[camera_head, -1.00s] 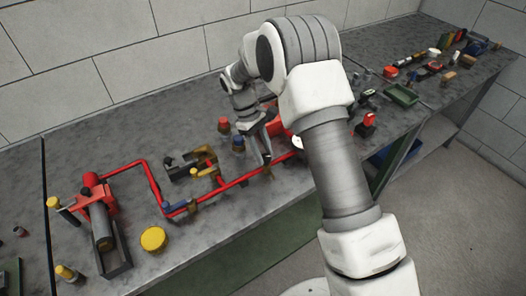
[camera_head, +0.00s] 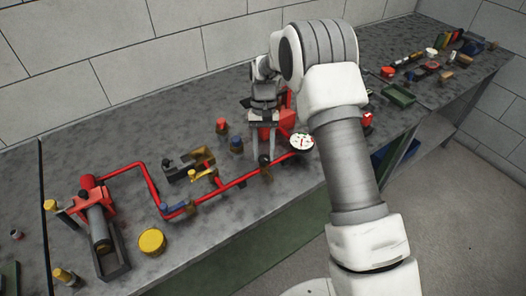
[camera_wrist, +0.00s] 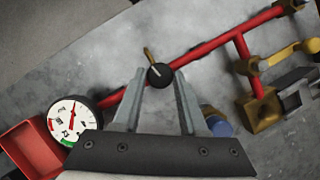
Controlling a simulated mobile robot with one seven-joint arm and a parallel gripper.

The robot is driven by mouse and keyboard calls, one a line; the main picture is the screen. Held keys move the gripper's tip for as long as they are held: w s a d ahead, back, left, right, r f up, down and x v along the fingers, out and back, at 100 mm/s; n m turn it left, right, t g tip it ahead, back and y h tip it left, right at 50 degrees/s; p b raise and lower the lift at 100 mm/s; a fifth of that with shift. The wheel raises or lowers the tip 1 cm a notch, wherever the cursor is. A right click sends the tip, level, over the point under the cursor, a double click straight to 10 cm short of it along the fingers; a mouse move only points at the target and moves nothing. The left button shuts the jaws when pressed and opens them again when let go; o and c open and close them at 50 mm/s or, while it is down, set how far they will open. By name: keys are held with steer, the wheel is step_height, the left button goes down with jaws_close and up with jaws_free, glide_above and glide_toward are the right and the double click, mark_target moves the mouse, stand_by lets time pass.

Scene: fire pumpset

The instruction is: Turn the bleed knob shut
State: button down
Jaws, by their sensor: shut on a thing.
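The bleed knob (camera_wrist: 160,75) is a small black round knob with a light mark on its face, on the red pipe (camera_wrist: 205,50). A thin brass piece sticks out beyond it in the wrist view. My gripper (camera_wrist: 160,80) has its two grey fingertips on either side of the knob and is shut on it. In the head view my gripper (camera_head: 264,157) points down at the pipe from behind, with the dark knob (camera_head: 264,160) between its fingertips. The knob's sides are partly hidden by the fingers.
A round white gauge (camera_head: 302,142) is close right of my gripper, with a red block (camera_head: 275,128) behind. A blue-topped part (camera_head: 236,145) and a red-topped part (camera_head: 222,126) stand to the left. A yellow-handled valve (camera_head: 202,176) is farther left. The bench's back left is bare.

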steer(key=shift+d+m+y, duration=0.1)
steer(key=shift+m+y, duration=0.3)
steer(key=shift+m, duration=0.7)
steer(key=shift+c, duration=2.2)
jaws_free()
steer(key=v, duration=1.7)
steer(key=shift+r+p, duration=0.25)
steer(key=shift+p, duration=0.05)
steer(key=shift+d, duration=0.1)
